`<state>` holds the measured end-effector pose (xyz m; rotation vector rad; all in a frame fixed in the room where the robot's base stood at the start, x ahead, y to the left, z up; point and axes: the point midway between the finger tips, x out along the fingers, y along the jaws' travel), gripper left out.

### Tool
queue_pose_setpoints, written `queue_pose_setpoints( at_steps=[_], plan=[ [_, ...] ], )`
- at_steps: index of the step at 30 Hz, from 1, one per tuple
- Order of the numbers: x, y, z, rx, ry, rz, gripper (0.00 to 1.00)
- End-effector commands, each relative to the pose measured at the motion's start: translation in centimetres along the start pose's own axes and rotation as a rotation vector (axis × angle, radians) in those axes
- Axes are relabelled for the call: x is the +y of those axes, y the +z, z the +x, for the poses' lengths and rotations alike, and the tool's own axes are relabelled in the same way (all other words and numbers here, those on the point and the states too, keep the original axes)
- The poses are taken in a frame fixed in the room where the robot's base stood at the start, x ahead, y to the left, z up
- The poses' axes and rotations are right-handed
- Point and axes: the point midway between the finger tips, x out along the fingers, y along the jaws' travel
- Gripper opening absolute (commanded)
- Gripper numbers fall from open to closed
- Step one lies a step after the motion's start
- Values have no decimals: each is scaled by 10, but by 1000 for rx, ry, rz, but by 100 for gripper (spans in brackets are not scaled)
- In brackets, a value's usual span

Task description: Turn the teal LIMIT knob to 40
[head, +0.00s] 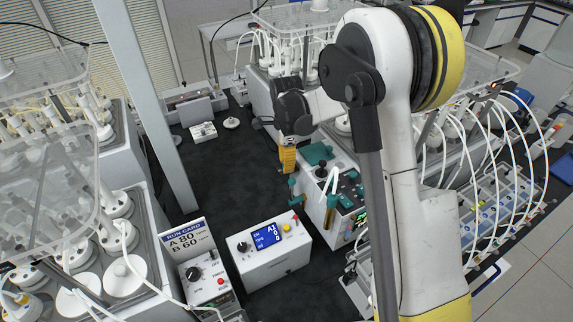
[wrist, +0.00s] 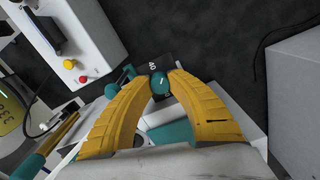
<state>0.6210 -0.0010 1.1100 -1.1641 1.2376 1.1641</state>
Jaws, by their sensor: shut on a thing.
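The teal knob (wrist: 160,84) shows in the wrist view between the two yellow fingertips of my gripper (wrist: 161,80). The fingers are shut on it, one at each side. A short white line shows on its top. Just beyond it, a dark plate (wrist: 153,64) has white sideways characters that seem to read 40. The rest of the scale is hidden by the fingers. In the head view, my gripper (head: 287,158) points down at the left back of the white device with teal fittings (head: 340,222); the knob is hidden there.
A white box with a blue screen (head: 268,237) and a white box with a black dial (head: 203,280) stand left of the device. A run card (head: 186,240) reads A 80, B 60. Teal handles (head: 318,153) stand near my gripper.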

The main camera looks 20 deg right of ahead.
Motion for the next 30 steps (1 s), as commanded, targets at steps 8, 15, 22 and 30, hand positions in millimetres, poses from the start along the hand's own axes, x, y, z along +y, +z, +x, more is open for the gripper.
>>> queue_pose_setpoints(
  at_steps=[8,15,22,30],
  plan=[
    [0,0,2,0,0,-226,0],
    [0,0,1,0,0,-433,0],
    [0,0,1,0,0,-589,0],
    [0,0,0,0,0,-693,0]
  ],
)
